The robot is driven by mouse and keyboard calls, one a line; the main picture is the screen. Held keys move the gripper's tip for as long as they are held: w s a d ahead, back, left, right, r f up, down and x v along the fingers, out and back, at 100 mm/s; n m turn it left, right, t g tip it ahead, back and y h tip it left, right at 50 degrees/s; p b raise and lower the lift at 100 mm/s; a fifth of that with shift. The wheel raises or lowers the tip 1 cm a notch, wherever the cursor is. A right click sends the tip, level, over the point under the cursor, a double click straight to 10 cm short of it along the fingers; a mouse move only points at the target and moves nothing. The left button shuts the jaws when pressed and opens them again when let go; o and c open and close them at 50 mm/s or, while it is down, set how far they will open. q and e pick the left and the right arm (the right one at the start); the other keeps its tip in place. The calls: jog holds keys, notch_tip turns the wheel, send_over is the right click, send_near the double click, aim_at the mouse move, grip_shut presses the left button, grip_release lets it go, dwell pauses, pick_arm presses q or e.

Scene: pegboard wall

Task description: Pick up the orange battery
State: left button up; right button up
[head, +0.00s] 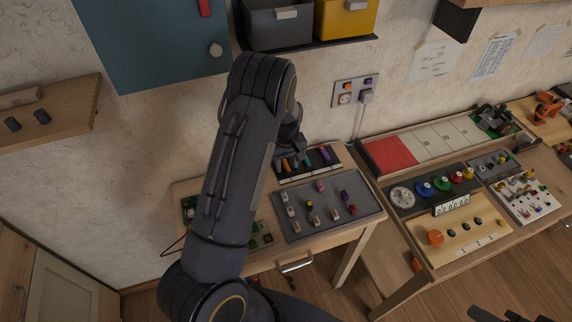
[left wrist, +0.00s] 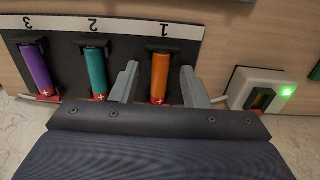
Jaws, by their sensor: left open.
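The orange battery (left wrist: 160,76) stands in the slot labelled 1 of a dark holder (left wrist: 128,50) with a white number strip, in the left wrist view. In the head view the orange battery (head: 285,165) shows small, just below my left gripper (head: 291,154). In the left wrist view my left gripper (left wrist: 158,84) is open, with one finger on each side of the orange battery and a visible gap to each. Dark shapes at the lower right of the head view may be my right gripper (head: 515,314); its jaws cannot be made out.
A teal battery (left wrist: 95,70) in slot 2 is close to the left finger, and a purple battery (left wrist: 37,68) is in slot 3. A white box with a green light (left wrist: 256,90) is right of the right finger. A grey tray (head: 285,233) with small parts lies in front of the holder.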

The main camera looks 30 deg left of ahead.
pick_arm(q)
grip_shut()
jog(key=shift+r, duration=0.1)
